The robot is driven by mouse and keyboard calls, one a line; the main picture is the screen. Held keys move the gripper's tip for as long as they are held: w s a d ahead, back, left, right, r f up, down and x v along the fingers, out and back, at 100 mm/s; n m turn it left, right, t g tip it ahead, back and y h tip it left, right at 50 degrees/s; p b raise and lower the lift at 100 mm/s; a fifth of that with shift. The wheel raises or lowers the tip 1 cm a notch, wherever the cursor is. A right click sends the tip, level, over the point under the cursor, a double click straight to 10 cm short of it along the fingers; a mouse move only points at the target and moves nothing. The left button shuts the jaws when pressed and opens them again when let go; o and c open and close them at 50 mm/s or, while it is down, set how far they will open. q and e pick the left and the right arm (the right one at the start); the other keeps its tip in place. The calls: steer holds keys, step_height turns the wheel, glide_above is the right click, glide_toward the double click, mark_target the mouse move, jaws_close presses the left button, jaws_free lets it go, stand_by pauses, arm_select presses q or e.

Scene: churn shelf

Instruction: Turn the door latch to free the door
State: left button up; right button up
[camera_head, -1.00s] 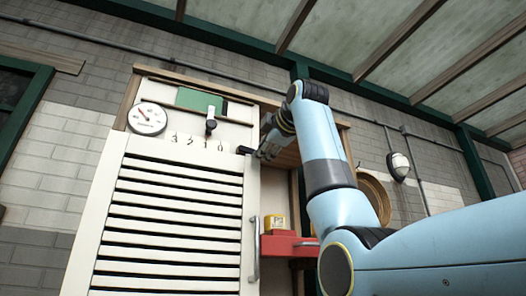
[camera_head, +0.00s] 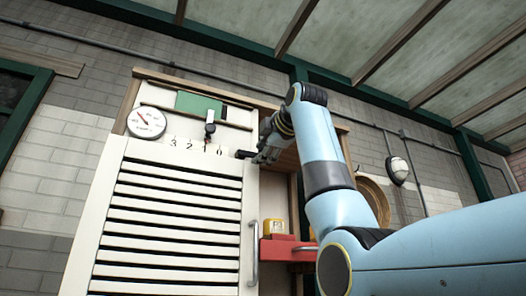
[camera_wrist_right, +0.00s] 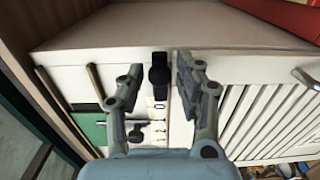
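The white louvred door (camera_head: 180,225) fills the lower left of the head view and looks closed in its frame. The small black door latch (camera_head: 244,154) lies roughly level at the door's upper right corner. My right gripper (camera_head: 264,157) is beside the latch's right end. In the right wrist view the black latch (camera_wrist_right: 159,76) stands between the two spread fingers of my right gripper (camera_wrist_right: 159,84). A gap shows on each side, so the gripper is open and not clamped on it. My left gripper is not in view.
A round gauge (camera_head: 147,122), a green plate (camera_head: 199,102) and a small lever (camera_head: 210,127) sit above the door. A metal handle (camera_head: 254,250) runs down its right edge.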

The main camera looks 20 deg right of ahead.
steer(key=shift+o, duration=0.3)
steer(key=shift+s, duration=0.1)
steer(key=s, duration=1.1)
steer(key=shift+s+d, duration=0.2)
steer(key=shift+s, duration=0.2)
